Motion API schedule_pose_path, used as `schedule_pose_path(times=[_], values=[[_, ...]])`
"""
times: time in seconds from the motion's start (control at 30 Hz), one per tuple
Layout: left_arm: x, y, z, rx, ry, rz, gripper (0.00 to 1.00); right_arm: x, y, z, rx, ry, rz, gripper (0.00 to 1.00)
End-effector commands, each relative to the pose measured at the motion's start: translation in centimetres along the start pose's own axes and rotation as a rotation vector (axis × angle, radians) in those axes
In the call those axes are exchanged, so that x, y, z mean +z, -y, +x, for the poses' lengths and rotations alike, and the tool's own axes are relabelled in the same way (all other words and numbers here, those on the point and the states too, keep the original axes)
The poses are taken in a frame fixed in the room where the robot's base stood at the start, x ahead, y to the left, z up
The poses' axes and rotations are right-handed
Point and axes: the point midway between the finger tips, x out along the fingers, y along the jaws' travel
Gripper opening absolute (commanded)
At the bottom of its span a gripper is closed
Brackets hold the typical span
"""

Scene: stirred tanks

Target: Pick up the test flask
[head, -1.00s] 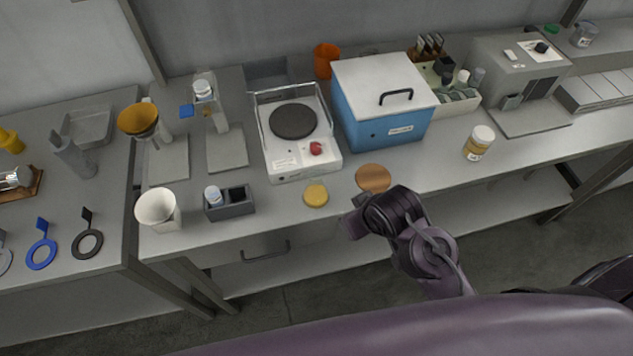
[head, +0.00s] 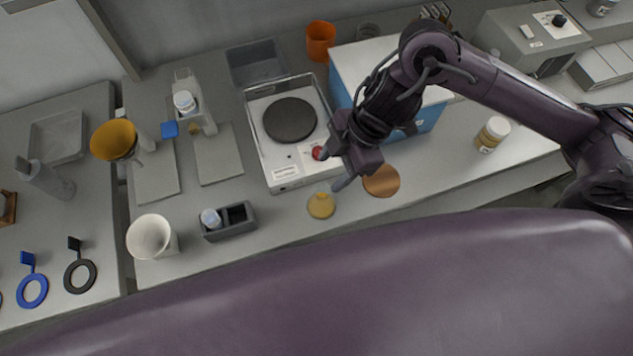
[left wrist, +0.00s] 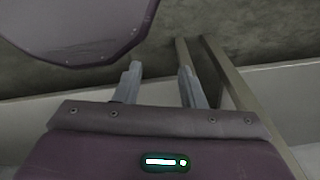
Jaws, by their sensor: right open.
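I cannot tell for certain which thing is the test flask. A small yellow piece (head: 321,205), round with a short neck-like top, lies near the bench's front edge, below the hot plate. A small white-capped vial (head: 211,219) stands in the left slot of a dark two-slot holder (head: 232,228). A white-capped bottle (head: 185,103) is at the clear stand. My right gripper (head: 329,168) is open and empty, above the hot plate's front right corner and short of the yellow piece. My left gripper (left wrist: 159,70) is open and empty over the floor, outside the head view.
The hot plate (head: 284,175) has a red knob. Right of it are a blue box (head: 424,120) with a white lid, a copper-coloured disc (head: 382,181) and a labelled jar (head: 491,134). A white cup (head: 151,238) stands left of the dark holder. An orange cup (head: 320,41) stands behind.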

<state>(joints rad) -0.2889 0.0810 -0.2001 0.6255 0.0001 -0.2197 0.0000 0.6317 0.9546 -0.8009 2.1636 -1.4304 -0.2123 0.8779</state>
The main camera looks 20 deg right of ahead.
Motion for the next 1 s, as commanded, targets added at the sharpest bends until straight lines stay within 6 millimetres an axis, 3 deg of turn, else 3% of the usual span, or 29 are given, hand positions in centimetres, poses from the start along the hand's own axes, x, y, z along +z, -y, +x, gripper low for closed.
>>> schedule_pose_path(times=[0.1, 0.4, 0.67, 0.93, 1.0], values=[[0.2, -0.1, 0.1, 0.002, 0.002, 0.001, 0.36, 0.9, 0.5, 0.3, -0.032, 0.024, 0.016, 0.53], [2.5, -0.5, -0.2, 0.006, 0.036, 0.002, 0.36, 0.5, 0.8, 3.7, -0.035, 0.021, 0.016, 0.53], [1.3, -0.3, -0.9, 0.005, 0.020, 0.001, 0.36, 0.3, 0.9, 7.0, -0.030, 0.023, 0.015, 0.53], [0.5, -0.2, -0.9, 0.003, 0.007, 0.000, 0.36, 0.4, 0.9, 7.4, -0.028, 0.024, 0.014, 0.53], [0.5, -0.2, -0.9, 0.003, 0.008, -0.001, 0.36, 0.4, 0.9, 7.4, -0.028, 0.024, 0.014, 0.44]])
